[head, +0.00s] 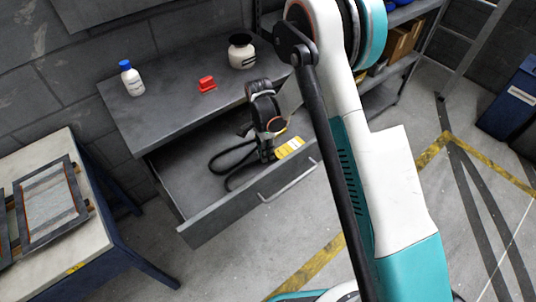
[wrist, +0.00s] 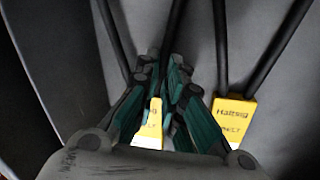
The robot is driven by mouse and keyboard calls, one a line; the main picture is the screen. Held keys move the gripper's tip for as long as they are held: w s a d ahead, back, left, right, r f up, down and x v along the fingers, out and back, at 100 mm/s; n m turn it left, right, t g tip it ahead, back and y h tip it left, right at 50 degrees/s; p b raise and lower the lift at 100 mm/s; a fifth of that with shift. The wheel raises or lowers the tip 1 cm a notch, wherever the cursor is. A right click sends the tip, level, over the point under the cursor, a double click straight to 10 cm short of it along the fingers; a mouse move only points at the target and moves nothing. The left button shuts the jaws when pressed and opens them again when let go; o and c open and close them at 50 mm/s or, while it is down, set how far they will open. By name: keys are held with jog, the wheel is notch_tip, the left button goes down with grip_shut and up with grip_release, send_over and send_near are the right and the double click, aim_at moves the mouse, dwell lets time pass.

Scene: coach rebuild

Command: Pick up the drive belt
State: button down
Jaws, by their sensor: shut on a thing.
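The drive belt (head: 217,155) is a thin black loop in the open drawer, with a yellow tag (head: 289,148) at its right. My gripper (head: 266,157) reaches down into the drawer over the belt and hides part of it. In the wrist view, my gripper (wrist: 164,75) is shut on a black strand of the belt. Other black strands (wrist: 221,50) run on both sides. A lettered yellow tag (wrist: 235,120) shows right of the fingers, and a yellow piece (wrist: 152,122) shows between them. I cannot tell whether the belt is clear of the drawer floor.
The drawer (head: 205,220) is pulled out under a grey bench (head: 165,105). On the bench stand a white bottle with a blue cap (head: 132,80), a red part (head: 207,84) and a white jar with a black lid (head: 242,53). A pale table (head: 100,200) stands at left.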

notch_tip(320, 180, up, 19)
jog(key=p, duration=0.5)
dwell(0.4)
